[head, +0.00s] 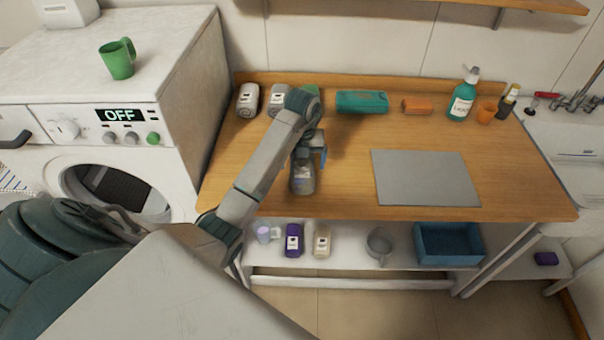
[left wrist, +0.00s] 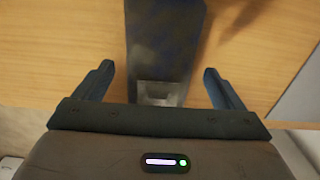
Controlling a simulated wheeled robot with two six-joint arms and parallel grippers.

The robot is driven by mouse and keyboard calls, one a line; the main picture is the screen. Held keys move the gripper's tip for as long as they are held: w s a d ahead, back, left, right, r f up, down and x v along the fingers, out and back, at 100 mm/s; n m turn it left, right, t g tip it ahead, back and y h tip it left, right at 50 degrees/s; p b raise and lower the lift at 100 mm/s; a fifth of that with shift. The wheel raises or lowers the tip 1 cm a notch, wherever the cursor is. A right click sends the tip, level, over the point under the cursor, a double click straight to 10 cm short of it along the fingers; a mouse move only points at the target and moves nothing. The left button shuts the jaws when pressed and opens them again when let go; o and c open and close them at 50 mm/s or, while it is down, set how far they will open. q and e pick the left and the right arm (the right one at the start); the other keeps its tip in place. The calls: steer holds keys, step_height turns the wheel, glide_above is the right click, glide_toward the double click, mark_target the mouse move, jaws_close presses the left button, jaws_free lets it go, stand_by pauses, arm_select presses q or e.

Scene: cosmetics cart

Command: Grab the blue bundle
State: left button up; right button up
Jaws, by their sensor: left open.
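The bundle that looks bluest is a blue-green roll (head: 362,102), lying at the back of the wooden table, right of my left arm's bend. My left gripper (head: 312,152) is near the table's front-left part, in front of and left of the roll and apart from it. In the left wrist view my gripper's fingers (left wrist: 158,68) are spread open. A dark blue-grey shape runs between them to the top edge; I cannot tell what it is. My right gripper is not in view.
A smaller orange roll (head: 417,105), a teal pump bottle (head: 462,98) and an orange cup (head: 486,112) are at the back right. A grey mat (head: 425,178) lies right of my gripper. A blue crate (head: 425,258) sits below.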

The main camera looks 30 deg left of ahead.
mark_target(302, 161)
arm_select(q)
step_height(302, 161, down, 3)
steer(key=shift+b, duration=0.4)
steer(key=shift+r, duration=0.1)
steer(key=c, duration=1.2)
steer(key=shift+o, duration=0.2)
